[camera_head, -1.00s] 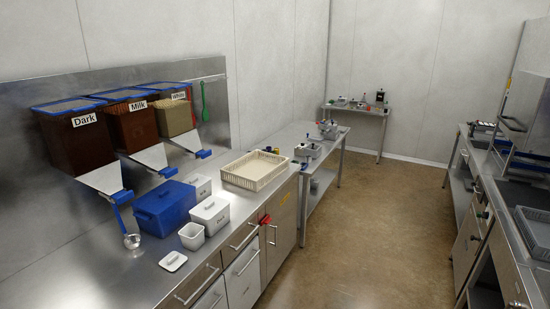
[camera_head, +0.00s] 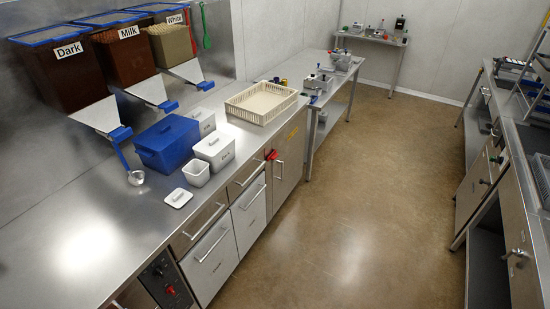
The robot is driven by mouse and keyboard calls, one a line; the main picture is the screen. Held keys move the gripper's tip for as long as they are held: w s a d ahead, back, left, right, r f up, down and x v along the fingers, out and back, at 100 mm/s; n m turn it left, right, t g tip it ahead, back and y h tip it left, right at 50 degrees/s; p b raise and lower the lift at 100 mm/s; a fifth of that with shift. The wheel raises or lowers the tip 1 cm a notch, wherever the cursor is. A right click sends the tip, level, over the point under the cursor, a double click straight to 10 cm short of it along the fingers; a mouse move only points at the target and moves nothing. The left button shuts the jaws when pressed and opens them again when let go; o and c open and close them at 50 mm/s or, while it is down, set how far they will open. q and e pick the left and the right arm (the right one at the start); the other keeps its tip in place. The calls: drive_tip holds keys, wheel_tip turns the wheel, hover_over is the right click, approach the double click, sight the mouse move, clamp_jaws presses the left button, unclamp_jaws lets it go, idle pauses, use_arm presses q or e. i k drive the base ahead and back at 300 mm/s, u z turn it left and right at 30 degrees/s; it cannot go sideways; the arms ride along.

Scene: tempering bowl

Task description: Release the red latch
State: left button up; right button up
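A small red latch (camera_head: 271,155) sits on the front of the left counter, near the top edge of a cabinet door (camera_head: 288,170) below the cream basket. It is small in the view, and I cannot tell its exact position. Neither of my grippers shows in the head view.
The left counter (camera_head: 80,235) carries a blue box (camera_head: 167,142), white tubs (camera_head: 214,148), a ladle (camera_head: 135,177) and a cream basket (camera_head: 261,102). Dark, Milk and White dispensers stand behind. The aisle floor (camera_head: 370,190) is clear. A counter (camera_head: 520,180) lines the right side.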

sight(273, 156)
drive_tip(key=z, duration=0.5)
drive_tip(key=k, duration=0.55)
drive_tip(key=z, duration=0.8)
drive_tip(key=i, duration=1.6)
drive_tip(key=u, duration=0.7)
drive_tip(key=i, duration=0.9)
drive_tip(key=u, duration=1.45)
drive_tip(key=i, duration=0.5)
drive_tip(key=u, duration=0.5)
